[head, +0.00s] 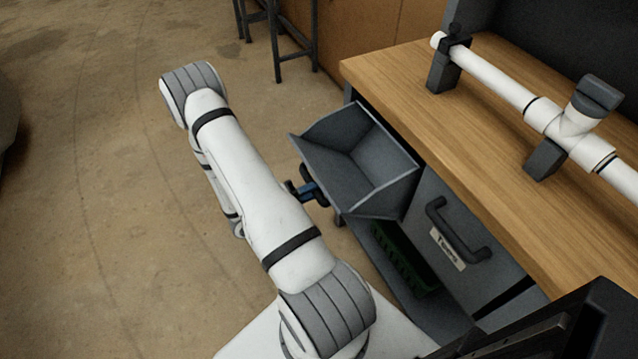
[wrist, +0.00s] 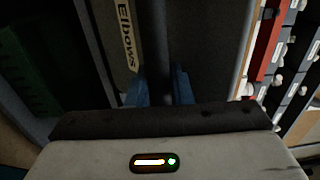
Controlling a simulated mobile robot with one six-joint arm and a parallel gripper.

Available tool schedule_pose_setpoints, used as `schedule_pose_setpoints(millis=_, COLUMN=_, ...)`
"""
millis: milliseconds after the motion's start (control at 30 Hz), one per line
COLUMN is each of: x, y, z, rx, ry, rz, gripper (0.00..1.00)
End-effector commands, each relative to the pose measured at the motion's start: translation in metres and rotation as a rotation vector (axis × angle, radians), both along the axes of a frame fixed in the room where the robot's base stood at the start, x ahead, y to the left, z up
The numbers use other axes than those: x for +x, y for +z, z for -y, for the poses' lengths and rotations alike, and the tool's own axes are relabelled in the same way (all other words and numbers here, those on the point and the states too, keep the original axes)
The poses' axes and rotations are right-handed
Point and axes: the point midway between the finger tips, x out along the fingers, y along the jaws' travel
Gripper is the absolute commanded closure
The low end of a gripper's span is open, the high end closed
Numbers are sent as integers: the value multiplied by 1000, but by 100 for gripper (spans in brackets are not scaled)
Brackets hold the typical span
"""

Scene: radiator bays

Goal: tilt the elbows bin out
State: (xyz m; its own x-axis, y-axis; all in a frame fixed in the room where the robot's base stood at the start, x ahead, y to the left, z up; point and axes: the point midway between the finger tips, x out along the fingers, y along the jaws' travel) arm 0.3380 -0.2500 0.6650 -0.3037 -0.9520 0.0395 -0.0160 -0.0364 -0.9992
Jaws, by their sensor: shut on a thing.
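The elbows bin (head: 349,152) is a grey tilt-out bin under the workbench. It leans outward with its open top showing and looks empty. Its white "Elbows" label (wrist: 129,35) and dark handle (wrist: 155,45) show close up in the wrist view. My gripper (head: 308,191) is at the front of the bin, its blue fingers partly hidden in the head view. In the wrist view, the blue fingers (wrist: 160,90) are shut on the handle, one on each side.
A second grey bin (head: 492,276) with a handle and label is closed to the right. A green crate (head: 397,258) sits below. The wooden benchtop (head: 420,125) carries a white pipe (head: 495,78) on black supports. A stool (head: 277,40) stands behind; the floor at left is clear.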

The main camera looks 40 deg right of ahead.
Motion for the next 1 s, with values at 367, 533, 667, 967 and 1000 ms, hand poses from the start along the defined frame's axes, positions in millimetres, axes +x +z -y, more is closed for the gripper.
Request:
schedule_pose_setpoints(millis=367, x=2, y=-5, z=1, rx=6, ry=2, rz=9, gripper=100)
schedule_pose_setpoints(millis=533, x=2, y=-5, z=1, rx=6, ry=0, rz=7, gripper=72)
schedule_pose_setpoints(millis=667, x=1, y=-4, z=2, rx=4, ry=-3, rz=7, gripper=61)
schedule_pose_setpoints(millis=967, x=1, y=-3, z=0, rx=3, ry=-5, rz=5, gripper=60)
schedule_pose_setpoints(millis=1000, x=2, y=-3, z=-3, rx=3, ry=-4, rz=5, gripper=60)
